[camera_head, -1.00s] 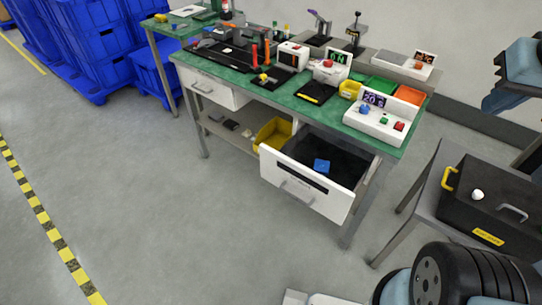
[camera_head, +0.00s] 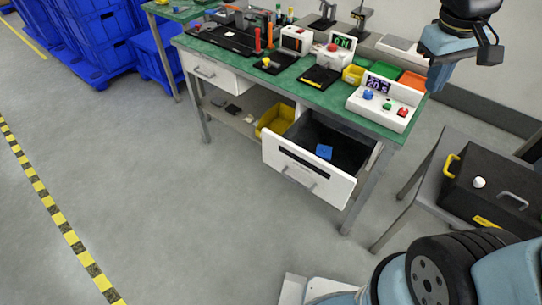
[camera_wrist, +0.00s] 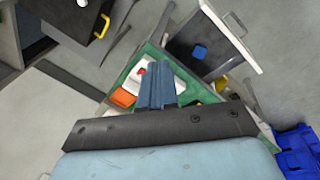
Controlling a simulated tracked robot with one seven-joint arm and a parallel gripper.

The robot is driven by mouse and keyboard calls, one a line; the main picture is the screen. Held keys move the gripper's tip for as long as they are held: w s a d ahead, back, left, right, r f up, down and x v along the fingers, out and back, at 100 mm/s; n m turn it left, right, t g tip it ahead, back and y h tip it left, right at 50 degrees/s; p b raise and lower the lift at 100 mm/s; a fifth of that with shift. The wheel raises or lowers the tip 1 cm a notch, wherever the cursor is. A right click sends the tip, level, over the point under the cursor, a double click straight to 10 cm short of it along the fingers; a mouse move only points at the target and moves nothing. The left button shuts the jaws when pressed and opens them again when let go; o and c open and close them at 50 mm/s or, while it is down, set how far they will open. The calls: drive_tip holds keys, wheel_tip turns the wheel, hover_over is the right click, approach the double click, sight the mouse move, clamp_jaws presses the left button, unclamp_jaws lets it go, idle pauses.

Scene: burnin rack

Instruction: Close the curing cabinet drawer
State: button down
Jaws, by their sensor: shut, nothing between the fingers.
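The curing cabinet drawer (camera_head: 306,172) is pulled out from under the right end of the green workbench. Its white front has a dark slot and a bar handle (camera_head: 299,175). A small blue object (camera_head: 324,151) lies on its dark floor. The wrist view shows the drawer front (camera_wrist: 232,38) and handle (camera_wrist: 236,23) at upper right, beyond my fingers, and the blue object (camera_wrist: 199,51) inside. My gripper (camera_wrist: 158,84) is shut and empty, apart from the drawer.
The green bench top (camera_head: 225,47) carries a white control box (camera_head: 384,101), bins and fixtures. A yellow bin (camera_head: 275,119) sits left of the drawer. A black case (camera_head: 493,188) stands on a grey table at right. Floor before the drawer is clear. Blue crates stand at upper left.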

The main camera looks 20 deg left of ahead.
drive_tip(key=w+a+f+n+t+h, duration=0.1)
drive_tip(key=w+a+f+n+h, duration=0.2)
drive_tip(key=a+f, duration=0.45)
drive_tip(key=w+a+f+n+h, duration=0.1)
drive_tip(key=a+f+n+h, duration=0.1)
drive_tip(key=a+f+n, duration=0.5)
drive_tip(key=w+a+f+n+t+h, duration=0.1)
drive_tip(key=w+a+f+n+h, duration=0.15)
drive_tip(key=a+f, duration=0.5)
drive_tip(key=s+a+f+n+t+h, duration=0.2)
drive_tip(key=s+a+f+n+t, duration=0.3)
drive_tip(key=a+f, duration=0.4)
drive_tip(key=n+t+y, duration=0.4)
drive_tip(key=n+t, duration=0.4)
drive_tip(key=n, duration=0.1)
approach(275, 151)
drive_tip(key=x, duration=0.6)
drive_tip(key=shift+w+d+r, duration=0.1)
drive_tip(key=shift+w+d, duration=0.1)
drive_tip(key=shift+w, duration=0.1)
